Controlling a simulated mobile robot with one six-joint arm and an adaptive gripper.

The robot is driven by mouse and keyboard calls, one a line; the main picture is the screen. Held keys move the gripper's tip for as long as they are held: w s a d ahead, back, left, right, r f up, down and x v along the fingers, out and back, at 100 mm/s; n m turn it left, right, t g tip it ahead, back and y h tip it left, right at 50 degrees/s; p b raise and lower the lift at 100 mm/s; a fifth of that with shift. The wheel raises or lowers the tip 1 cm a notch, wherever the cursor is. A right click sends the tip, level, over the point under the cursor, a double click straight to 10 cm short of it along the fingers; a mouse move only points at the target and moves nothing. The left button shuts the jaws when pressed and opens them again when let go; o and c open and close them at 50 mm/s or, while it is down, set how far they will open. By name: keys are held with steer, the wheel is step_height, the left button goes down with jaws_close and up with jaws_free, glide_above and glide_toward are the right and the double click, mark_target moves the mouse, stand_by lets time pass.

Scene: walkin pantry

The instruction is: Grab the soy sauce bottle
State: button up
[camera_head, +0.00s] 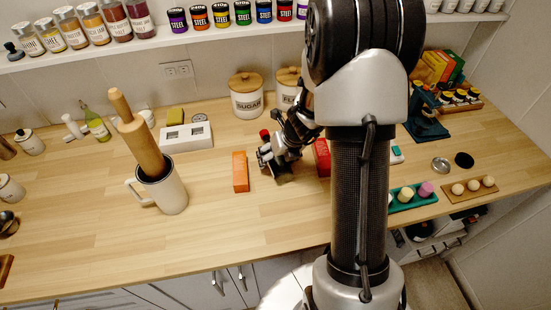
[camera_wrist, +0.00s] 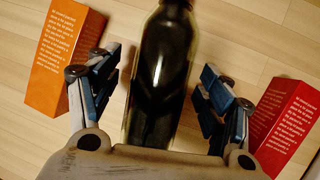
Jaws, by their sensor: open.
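The soy sauce bottle (camera_wrist: 163,65) is dark and glossy, and in the wrist view it lies between the two blue-padded fingers of my gripper (camera_wrist: 159,88). The fingers are spread, with a visible gap on each side of the bottle. Its top runs out of the frame at the upper edge. In the head view my gripper (camera_head: 272,160) is low over the counter and hides most of the bottle. A small red cap (camera_head: 265,134) shows just behind the gripper, apparently the bottle's.
An orange box (camera_head: 240,172) stands close left of my gripper and a red box (camera_head: 322,157) close right. White canisters (camera_head: 246,102) stand behind on the wooden counter (camera_head: 110,235). A mug with a rolling pin (camera_head: 168,195) is farther left. The counter's front middle is clear.

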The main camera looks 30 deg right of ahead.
steer(key=shift+f, duration=0.3)
steer(key=shift+c, duration=0.2)
steer(key=shift+s+a+f, duration=0.1)
steer(key=shift+s, duration=0.1)
jaws_close()
stand_by(0.8)
